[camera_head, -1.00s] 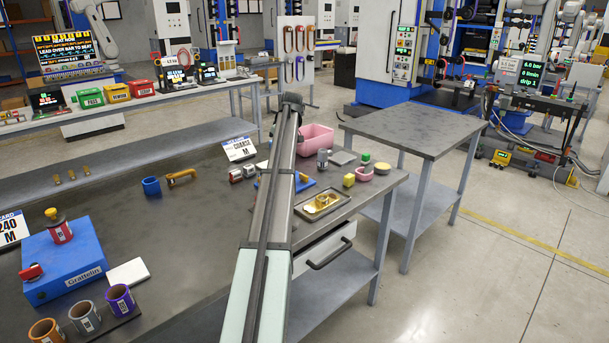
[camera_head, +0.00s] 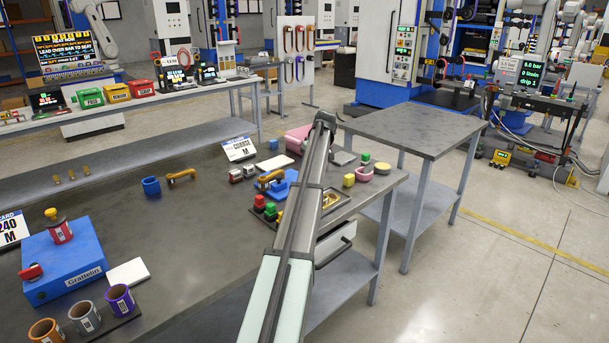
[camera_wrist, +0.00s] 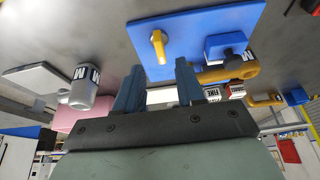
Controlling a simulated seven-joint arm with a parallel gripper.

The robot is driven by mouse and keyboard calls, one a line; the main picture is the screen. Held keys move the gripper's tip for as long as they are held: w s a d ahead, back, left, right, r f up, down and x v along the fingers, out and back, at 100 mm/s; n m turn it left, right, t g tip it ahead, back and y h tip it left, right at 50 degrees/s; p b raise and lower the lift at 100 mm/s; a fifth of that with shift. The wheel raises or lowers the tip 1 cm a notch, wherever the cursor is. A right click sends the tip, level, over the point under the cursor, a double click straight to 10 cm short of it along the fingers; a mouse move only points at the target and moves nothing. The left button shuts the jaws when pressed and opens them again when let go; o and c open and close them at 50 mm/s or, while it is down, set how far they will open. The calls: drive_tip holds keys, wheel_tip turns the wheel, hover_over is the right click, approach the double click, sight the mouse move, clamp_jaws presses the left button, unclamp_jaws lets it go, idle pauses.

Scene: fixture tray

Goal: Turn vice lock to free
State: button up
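The vice is a blue base plate (camera_wrist: 205,22) with a blue block (camera_wrist: 222,43) on it in the wrist view. A small yellow lever (camera_wrist: 158,46), which looks like the lock, stands on the plate. A gold-coloured part (camera_wrist: 228,72) lies by the block; I cannot tell whether it is clamped. In the head view the blue vice (camera_head: 280,188) shows just left of my arm, partly hidden. My gripper (camera_wrist: 159,88) is open, with its dark blue fingers apart and nothing seen between them. The lever is beyond the fingertips, apart from them. The head view does not show the fingers.
Red, yellow and green pieces (camera_head: 265,208) stand beside the vice. A pink bin (camera_head: 298,138) and a metal tray (camera_head: 340,203) are partly behind my arm. A grey cylinder (camera_wrist: 83,88) is left in the wrist view. The bench's middle (camera_head: 190,220) is clear.

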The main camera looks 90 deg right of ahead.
drive_tip(key=shift+x, duration=3.15)
clamp_jaws()
